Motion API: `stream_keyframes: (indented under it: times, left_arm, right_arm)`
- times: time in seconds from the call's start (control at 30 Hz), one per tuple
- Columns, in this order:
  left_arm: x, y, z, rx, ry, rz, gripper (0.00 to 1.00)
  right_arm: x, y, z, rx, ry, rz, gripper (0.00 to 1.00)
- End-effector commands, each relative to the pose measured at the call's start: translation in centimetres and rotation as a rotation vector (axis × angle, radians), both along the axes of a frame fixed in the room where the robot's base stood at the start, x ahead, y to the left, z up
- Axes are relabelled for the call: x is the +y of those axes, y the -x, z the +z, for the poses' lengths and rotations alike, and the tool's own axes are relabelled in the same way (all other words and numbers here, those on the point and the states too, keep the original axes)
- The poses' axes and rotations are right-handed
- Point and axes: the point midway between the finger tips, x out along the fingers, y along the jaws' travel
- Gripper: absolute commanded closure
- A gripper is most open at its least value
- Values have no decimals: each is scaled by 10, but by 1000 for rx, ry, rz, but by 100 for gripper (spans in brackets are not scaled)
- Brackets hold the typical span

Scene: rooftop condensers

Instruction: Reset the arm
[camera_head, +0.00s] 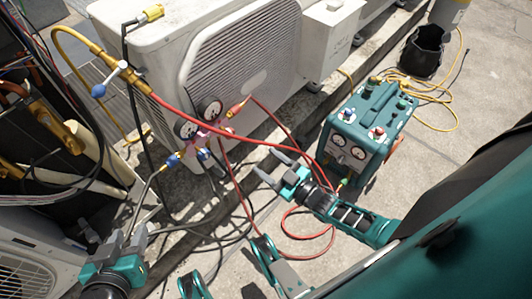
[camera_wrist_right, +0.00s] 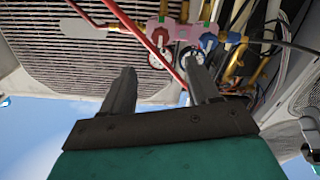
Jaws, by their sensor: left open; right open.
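My left gripper (camera_head: 127,238) is at the lower left of the head view, beside the white unit there. Its fingers are apart, with nothing seen between them. My right gripper (camera_head: 267,160) is near the middle, between the gauge manifold and the teal machine. Its two dark fingers are spread and empty, and they also show in the right wrist view (camera_wrist_right: 158,70). The manifold with two gauges (camera_head: 197,120) hangs in front of the large condenser (camera_head: 235,65); the wrist view shows its pink and blue body (camera_wrist_right: 190,32) beyond my fingertips.
A teal machine (camera_head: 365,125) stands right of my right gripper. A red hose (camera_head: 215,133) passes close to that gripper; more red and black hoses lie on the ground. Copper pipes and cables crowd the left. A black bucket (camera_head: 423,55) stands back right. Concrete right of the machine is mostly clear.

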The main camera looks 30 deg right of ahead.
Motion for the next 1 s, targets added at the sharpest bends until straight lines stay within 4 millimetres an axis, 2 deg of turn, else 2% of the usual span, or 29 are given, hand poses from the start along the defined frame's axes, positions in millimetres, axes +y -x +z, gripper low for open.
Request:
stream_keyframes:
  times: [0.37,0.53,0.77,1.0]
  left_arm:
    - [-2,1,0,2,2,-3,57]
    - [-2,1,1,2,2,-4,57]
    - [-2,1,1,2,2,-4,57]
    - [-2,0,2,1,3,-4,57]
  right_arm:
    - [0,0,0,1,0,0,40]
    - [5,-5,0,57,7,-24,40]
    - [16,-12,8,279,33,-112,40]
    - [19,5,30,547,56,-202,40]
